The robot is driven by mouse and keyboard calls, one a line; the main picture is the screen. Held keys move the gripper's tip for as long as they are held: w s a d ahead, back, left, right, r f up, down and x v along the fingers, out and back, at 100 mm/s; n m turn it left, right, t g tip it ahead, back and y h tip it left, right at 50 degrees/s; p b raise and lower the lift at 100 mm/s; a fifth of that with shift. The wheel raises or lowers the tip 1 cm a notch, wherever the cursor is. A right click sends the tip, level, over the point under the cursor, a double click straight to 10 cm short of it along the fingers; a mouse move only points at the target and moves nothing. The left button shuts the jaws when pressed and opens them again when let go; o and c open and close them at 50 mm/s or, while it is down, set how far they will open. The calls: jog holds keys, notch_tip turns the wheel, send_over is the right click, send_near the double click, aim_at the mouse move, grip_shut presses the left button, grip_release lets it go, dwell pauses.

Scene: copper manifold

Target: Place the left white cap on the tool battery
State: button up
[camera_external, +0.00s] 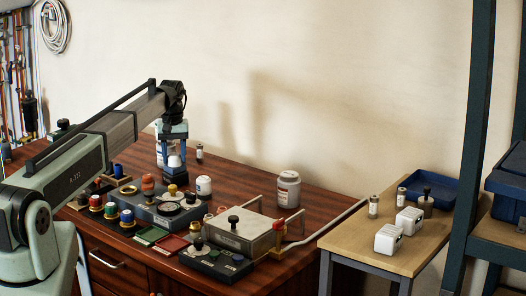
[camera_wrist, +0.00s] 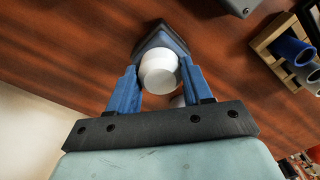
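My gripper (camera_wrist: 160,72) points down at the back left of the wooden bench, with one blue finger on each side of a white cap (camera_wrist: 159,76). In the wrist view both fingertips appear to meet the cap's sides. A dark blue-grey block (camera_wrist: 150,42), likely the tool battery, lies just beyond the cap and is partly hidden by it. I cannot tell whether the cap touches it.
Close by stand a small white-labelled cylinder (camera_external: 199,152), a white jar (camera_external: 204,186) and a grey tray of knobs (camera_external: 150,206). A wooden rack (camera_wrist: 282,45) holds a blue cylinder. A pill bottle (camera_external: 288,189) stands right of centre. A side table (camera_external: 345,240) bears white blocks.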

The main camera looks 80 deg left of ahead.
aim_at(174, 154)
jog(key=o, duration=0.4)
notch_tip(174, 154, up, 12)
jog(key=shift+r, duration=0.15)
dwell(0.6)
